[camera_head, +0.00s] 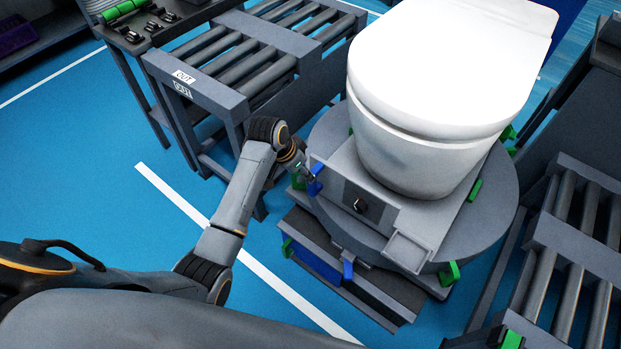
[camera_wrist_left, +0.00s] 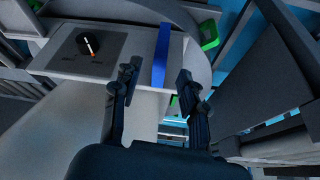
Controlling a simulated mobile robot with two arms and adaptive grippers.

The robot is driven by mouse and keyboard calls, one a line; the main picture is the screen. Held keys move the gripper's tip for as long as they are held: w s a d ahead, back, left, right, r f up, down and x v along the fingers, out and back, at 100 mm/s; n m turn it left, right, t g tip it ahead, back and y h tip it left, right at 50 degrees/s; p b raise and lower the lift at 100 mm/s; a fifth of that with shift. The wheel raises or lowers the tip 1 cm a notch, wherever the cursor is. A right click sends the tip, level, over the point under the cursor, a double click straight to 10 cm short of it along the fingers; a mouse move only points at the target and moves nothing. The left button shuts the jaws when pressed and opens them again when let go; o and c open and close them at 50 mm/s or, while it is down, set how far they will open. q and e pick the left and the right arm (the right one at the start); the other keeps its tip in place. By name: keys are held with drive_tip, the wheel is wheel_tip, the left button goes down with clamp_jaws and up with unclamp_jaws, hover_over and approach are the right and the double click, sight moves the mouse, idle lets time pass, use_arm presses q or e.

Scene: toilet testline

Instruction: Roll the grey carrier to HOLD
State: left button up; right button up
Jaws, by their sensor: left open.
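A grey carrier (camera_head: 345,176) lies on a round grey turntable (camera_head: 497,205), with a white toilet (camera_head: 440,90) upright on it. A blue upright handle (camera_head: 316,187) stands at the carrier's left front edge; it also shows in the wrist view (camera_wrist_left: 161,52). My left gripper (camera_head: 308,175) is at this handle. In the wrist view my left gripper (camera_wrist_left: 158,76) is open, with its fingers to either side of the blue handle; whether they touch it I cannot tell. My right gripper is in neither view.
Another roller conveyor (camera_head: 570,268) is at the right. A black knob (camera_head: 361,206) sits on the grey front panel. Green tabs surround the turntable. Blue floor is clear at left.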

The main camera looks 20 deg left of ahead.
use_arm(q)
drive_tip(key=b+x, duration=0.1)
drive_tip(key=x, duration=0.7)
drive_tip(key=shift+a+f, duration=0.1)
drive_tip(key=shift+f, duration=0.05)
drive_tip(key=shift+w+f, duration=0.2)
drive_tip(key=shift+f, duration=0.1)
drive_tip(key=shift+w+f, duration=0.1)
drive_tip(key=shift+f, duration=0.2)
drive_tip(key=shift+c, duration=0.5)
drive_tip(key=c, duration=0.7)
clamp_jaws()
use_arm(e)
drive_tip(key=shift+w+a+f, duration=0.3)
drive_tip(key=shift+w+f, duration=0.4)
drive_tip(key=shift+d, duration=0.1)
